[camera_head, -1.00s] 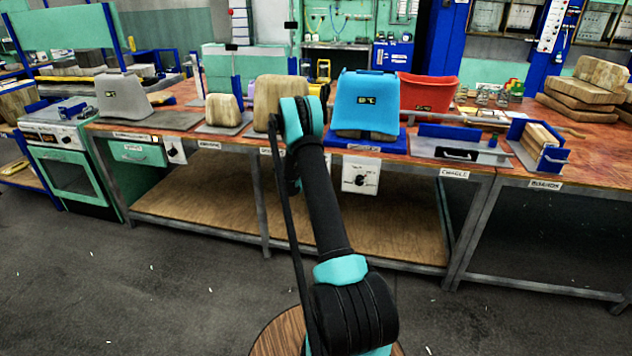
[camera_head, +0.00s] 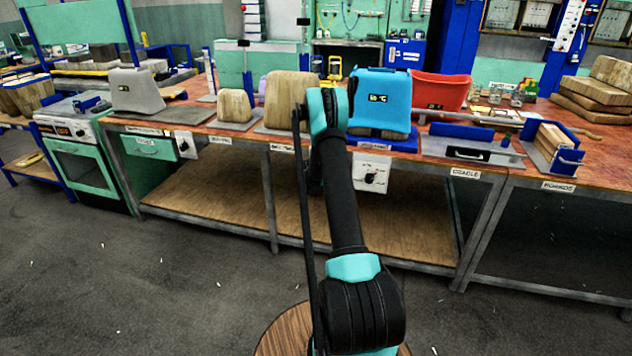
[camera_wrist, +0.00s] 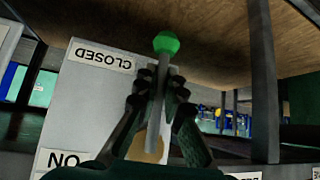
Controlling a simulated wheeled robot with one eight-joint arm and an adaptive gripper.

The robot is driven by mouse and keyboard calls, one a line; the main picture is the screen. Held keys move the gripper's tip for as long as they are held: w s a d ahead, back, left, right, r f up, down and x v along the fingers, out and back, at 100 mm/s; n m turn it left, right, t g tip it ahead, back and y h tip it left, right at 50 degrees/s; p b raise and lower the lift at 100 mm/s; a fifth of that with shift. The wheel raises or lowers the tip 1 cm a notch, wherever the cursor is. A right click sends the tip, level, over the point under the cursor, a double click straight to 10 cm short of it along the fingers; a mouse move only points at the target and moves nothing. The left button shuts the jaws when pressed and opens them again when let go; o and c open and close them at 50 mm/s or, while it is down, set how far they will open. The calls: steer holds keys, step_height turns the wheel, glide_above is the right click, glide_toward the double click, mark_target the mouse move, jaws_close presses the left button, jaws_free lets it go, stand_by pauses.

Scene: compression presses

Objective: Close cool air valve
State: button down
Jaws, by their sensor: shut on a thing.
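In the wrist view, a valve lever (camera_wrist: 155,118) with a green ball end (camera_wrist: 166,43) runs along a light grey panel (camera_wrist: 85,112). A white label reading CLOSED (camera_wrist: 101,57) is on the panel left of the ball. My gripper (camera_wrist: 158,82) is shut on the lever, one finger on each side, with the ball sticking out past the fingertips. A brownish round part (camera_wrist: 146,149) shows at the lever's near end. In the head view, my arm hides the gripper and the valve.
A blue press (camera_head: 382,98) with a temperature display stands on the workbench (camera_head: 225,135). A white box with a black dial (camera_head: 371,173) hangs below it. In the wrist view, a bench leg (camera_wrist: 262,85) stands right of the gripper.

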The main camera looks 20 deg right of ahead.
stand_by(0.4)
steer(key=c, duration=1.6)
jaws_free()
steer(key=v, duration=1.2)
